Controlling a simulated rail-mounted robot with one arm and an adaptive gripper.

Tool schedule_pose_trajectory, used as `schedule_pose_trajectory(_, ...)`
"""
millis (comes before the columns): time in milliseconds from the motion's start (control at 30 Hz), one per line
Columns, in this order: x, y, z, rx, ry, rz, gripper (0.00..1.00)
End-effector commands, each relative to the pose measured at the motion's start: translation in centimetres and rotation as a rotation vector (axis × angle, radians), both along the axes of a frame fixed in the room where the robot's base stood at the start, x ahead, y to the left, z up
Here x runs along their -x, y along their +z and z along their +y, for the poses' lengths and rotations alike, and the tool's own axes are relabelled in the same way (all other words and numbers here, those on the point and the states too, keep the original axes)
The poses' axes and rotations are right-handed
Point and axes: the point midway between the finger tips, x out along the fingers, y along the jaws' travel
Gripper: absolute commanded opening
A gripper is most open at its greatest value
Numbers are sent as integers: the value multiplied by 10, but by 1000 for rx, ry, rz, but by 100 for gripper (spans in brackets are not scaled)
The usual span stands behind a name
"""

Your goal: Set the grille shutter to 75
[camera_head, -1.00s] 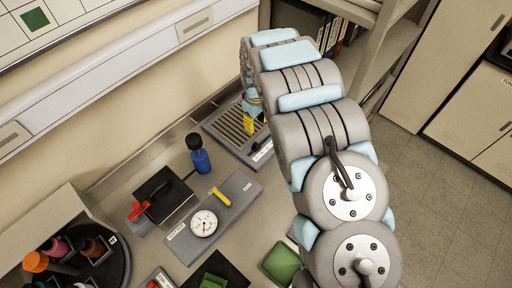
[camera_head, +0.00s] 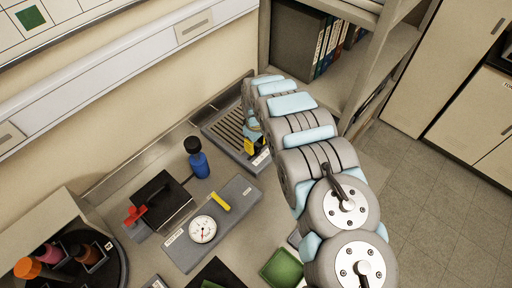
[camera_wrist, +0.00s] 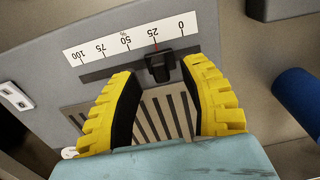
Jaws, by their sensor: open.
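The grille shutter unit is a grey box with a slotted grille (camera_head: 226,128), at the back of the bench. In the wrist view its slots (camera_wrist: 150,118) lie below a white scale (camera_wrist: 112,50), which appears upside down and runs from 100 at left to 0 at right. A black slider knob (camera_wrist: 158,68) sits in a dark track beside the 25 mark, near a small red mark. My gripper (camera_wrist: 160,72), with yellow fingers, is open, one finger on each side of the knob. Contact cannot be made out. The fingers also show at the unit's front in the head view (camera_head: 250,146).
A blue bottle (camera_head: 197,160) stands left of the unit. A grey gauge block with a round dial (camera_head: 203,229) and a black box with a red lever (camera_head: 160,203) stand nearer. A shelf with binders (camera_head: 325,45) rises behind my arm. A green block (camera_head: 282,268) lies in front.

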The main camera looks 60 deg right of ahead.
Motion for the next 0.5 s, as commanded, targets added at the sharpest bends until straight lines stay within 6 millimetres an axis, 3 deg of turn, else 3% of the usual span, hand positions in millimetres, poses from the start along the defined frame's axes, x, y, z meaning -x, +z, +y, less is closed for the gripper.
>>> schedule_pose_trajectory(200,0,-13,1,-2,0,2,44)
schedule_pose_trajectory(500,1,-15,1,-2,-1,2,44)
